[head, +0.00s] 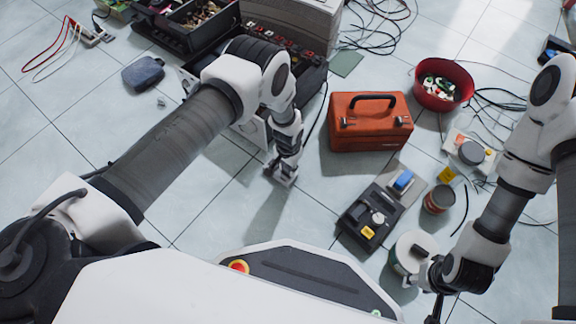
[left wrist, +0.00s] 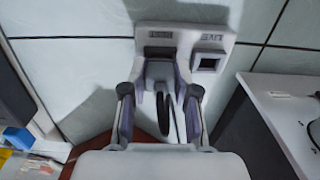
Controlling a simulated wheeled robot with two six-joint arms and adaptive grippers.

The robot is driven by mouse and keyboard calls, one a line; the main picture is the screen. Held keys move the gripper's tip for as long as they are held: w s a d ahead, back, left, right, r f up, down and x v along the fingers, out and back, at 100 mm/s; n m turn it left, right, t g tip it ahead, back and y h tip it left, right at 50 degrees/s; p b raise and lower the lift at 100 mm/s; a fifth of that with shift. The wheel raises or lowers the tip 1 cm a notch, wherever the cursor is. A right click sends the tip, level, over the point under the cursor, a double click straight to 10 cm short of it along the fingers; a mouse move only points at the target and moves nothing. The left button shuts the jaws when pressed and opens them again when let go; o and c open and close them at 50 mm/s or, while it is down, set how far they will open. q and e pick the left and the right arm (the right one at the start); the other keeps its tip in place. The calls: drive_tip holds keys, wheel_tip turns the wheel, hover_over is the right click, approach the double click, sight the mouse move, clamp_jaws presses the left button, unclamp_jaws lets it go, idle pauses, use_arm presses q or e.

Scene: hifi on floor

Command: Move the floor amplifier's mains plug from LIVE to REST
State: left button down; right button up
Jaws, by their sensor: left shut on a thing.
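In the left wrist view, a pale socket block (left wrist: 185,42) has two labelled places side by side; the labels are too small to read surely. The right-hand place (left wrist: 208,62) is an empty dark square. The dark mains plug (left wrist: 160,72) is at the left-hand place, with its black cable (left wrist: 171,125) hanging toward me. I cannot tell how deep it sits. My left gripper (left wrist: 160,103) is shut on the plug, a finger on each side. In the head view my left gripper (head: 282,176) is low over the floor. My right gripper (head: 432,297) is at the lower right; its jaws are unclear.
A pale-topped box (left wrist: 280,115) stands close on the right in the left wrist view.

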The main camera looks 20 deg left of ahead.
use_arm(q)
drive_tip(key=shift+f, duration=0.2)
idle(0.5)
drive_tip(key=c, duration=0.8)
unclamp_jaws()
drive_tip(key=shift+r, duration=0.1)
wheel_tip(320, 180, up, 17)
drive_tip(key=p, duration=0.5)
